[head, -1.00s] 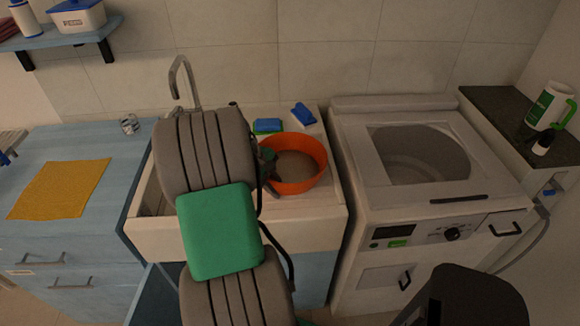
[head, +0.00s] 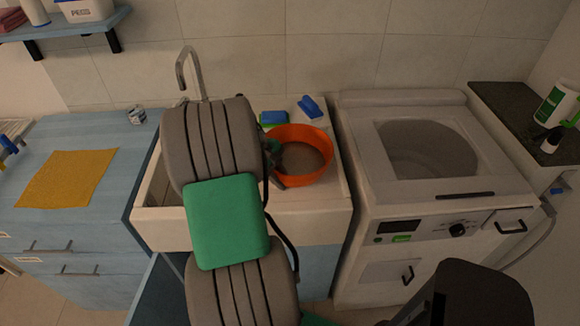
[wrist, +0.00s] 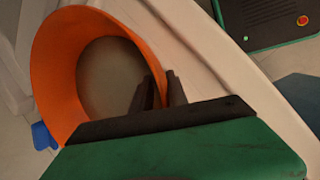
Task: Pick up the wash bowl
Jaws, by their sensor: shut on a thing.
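The wash bowl (head: 318,171) is a round orange bowl at the right part of the white sink unit in the head view. Its near-left side is partly hidden by my arm. My gripper (head: 272,163) is at the left side of the bowl. In the wrist view, my gripper (wrist: 158,90) has its dark fingers on either side of the rim of the orange bowl (wrist: 54,82), and it is shut on that rim. Whether the bowl's underside touches the sink surface cannot be told.
A blue and green sponge (head: 273,118) and a blue brush (head: 310,106) lie behind the bowl. A tap (head: 190,72) rises at the back left. A washing machine (head: 350,215) stands close on the right. A yellow cloth (head: 68,178) lies on the left counter.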

